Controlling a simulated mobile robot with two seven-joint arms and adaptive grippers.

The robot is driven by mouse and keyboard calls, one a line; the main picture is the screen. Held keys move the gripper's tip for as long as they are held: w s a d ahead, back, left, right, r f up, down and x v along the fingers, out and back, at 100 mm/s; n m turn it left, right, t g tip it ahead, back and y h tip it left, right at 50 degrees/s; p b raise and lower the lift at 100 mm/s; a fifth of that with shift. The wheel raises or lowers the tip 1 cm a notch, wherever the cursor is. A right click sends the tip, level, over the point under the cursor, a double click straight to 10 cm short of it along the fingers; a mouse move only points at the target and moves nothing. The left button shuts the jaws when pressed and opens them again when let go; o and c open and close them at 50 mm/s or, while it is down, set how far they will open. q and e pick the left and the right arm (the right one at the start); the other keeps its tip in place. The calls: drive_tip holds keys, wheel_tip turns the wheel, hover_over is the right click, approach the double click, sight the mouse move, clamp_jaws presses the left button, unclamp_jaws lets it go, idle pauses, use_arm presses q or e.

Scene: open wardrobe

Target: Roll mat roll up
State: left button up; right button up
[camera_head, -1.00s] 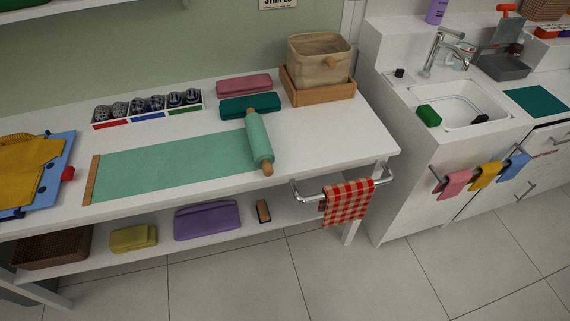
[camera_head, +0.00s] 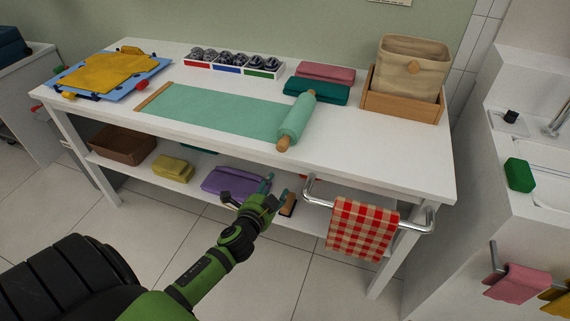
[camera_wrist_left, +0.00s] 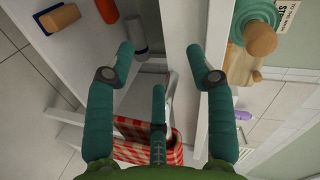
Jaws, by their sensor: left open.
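The green mat (camera_head: 215,110) lies mostly flat on the white table, with a wooden strip (camera_head: 154,96) along its left end. Its right end is wound into a roll (camera_head: 297,117) with wooden knobs at both ends. The roll and its near knob (camera_wrist_left: 260,38) also show at the upper right of the left wrist view. My left gripper (camera_head: 276,187) is in front of the table, below its front edge and apart from the roll. In the left wrist view my left gripper (camera_wrist_left: 160,48) has its fingers spread with nothing held. My right gripper is out of view.
A metal rail with a red checked towel (camera_head: 362,228) juts from the table's front right. The lower shelf holds a purple folded mat (camera_head: 232,183), a yellow bundle (camera_head: 173,168) and a brush (camera_head: 288,205). A wooden box (camera_head: 402,106) and folded mats (camera_head: 325,73) stand behind the roll.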

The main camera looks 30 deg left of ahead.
sight(279, 149)
use_arm(q)
wheel_tip(279, 149, up, 9)
drive_tip(key=w+m+t+b, duration=0.1)
drive_tip(key=m+t+b, duration=0.1)
drive_tip(key=t, duration=0.1)
drive_tip(key=x, duration=0.5)
drive_tip(key=p+x, duration=0.1)
drive_tip(key=x, duration=0.1)
drive_tip(key=shift+w+a+r, duration=0.1)
drive_tip(key=shift+a+r, duration=0.15)
drive_tip(key=shift+a, duration=0.1)
drive_tip(key=shift+y, duration=0.4)
clamp_jaws()
